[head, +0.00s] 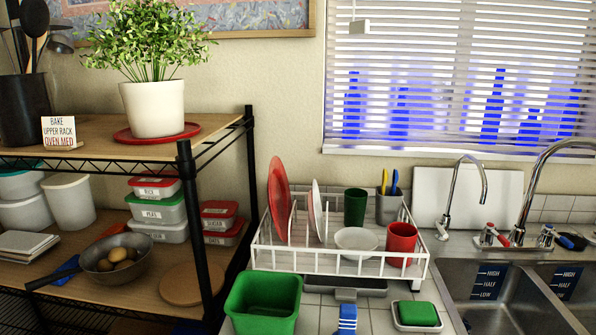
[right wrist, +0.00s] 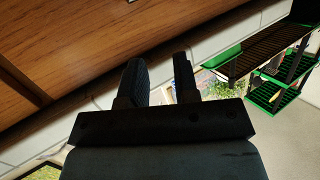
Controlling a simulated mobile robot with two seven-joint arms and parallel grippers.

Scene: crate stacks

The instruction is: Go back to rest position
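My right gripper (right wrist: 160,62) shows only in the right wrist view. Its two dark fingers stand apart with a gap between them, and nothing is held in the gap. It points toward a wooden surface and a pale wall band, and appears clear of both. My left gripper is in neither view. The head view shows no part of my arms.
In the head view, a white dish rack (head: 330,262) stands beside the sink (head: 490,290), with a green bin (head: 263,302) in front. A shelf unit (head: 187,190) stands at left. Green and dark racks (right wrist: 275,95) show in the right wrist view.

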